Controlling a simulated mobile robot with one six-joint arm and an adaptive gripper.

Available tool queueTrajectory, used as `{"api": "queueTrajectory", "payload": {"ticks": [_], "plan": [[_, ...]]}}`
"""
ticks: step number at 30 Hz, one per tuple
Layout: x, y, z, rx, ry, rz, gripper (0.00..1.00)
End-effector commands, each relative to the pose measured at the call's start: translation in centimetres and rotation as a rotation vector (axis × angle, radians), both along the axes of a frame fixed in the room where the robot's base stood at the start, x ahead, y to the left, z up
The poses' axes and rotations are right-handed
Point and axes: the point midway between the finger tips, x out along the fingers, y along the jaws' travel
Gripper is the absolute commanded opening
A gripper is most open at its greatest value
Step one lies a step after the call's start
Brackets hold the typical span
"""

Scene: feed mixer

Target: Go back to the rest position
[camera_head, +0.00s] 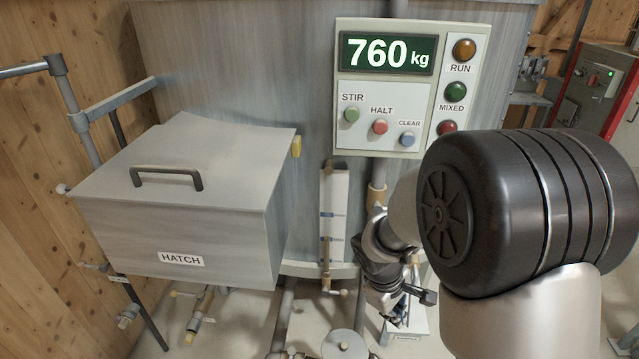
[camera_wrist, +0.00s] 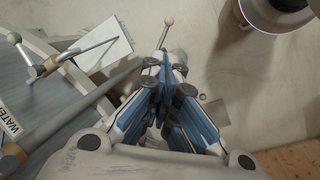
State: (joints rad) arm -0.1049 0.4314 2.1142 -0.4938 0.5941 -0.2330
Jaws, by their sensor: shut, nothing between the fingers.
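My gripper (camera_head: 400,312) hangs low in front of the mixer, below the control panel, in the head view. My own dark arm joint covers part of the right side of that view. In the wrist view my gripper (camera_wrist: 165,62) shows its blue-padded fingers, which are shut with nothing held between them. The mixer (camera_head: 235,60) is a large grey metal tank. Its control panel (camera_head: 405,90) reads 760 kg and has STIR, HALT and CLEAR buttons. The RUN lamp is amber, the MIXED lamp is green, and a red lamp is partly hidden by my arm.
The closed HATCH box (camera_head: 175,235) with a dark handle juts out at the left. Metal rails (camera_head: 75,110) stand beside it. Pipes and valves (camera_head: 200,318) lie low underneath. A red and grey cabinet (camera_head: 597,85) stands at the right. A WATER label (camera_wrist: 10,124) shows in the wrist view.

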Motion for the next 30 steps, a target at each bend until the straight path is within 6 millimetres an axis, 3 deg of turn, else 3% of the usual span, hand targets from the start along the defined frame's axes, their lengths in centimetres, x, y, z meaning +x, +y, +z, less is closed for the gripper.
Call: {"api": "queueTrajectory", "payload": {"ticks": [1,6,12,15,22,30], "plan": [[-0.7,-0.2,2.8,0.015,-0.041,-0.053,0.00],[-4.4,-0.5,9.7,0.081,-0.143,-0.228,0.00],[-10.0,-0.2,15.6,0.184,-0.251,-0.415,0.00],[-13.0,0.2,17.7,0.247,-0.301,-0.499,0.00],[-18.6,1.5,19.8,0.375,-0.380,-0.636,0.00],[-20.5,2.2,20.1,0.429,-0.403,-0.681,0.00]]}}
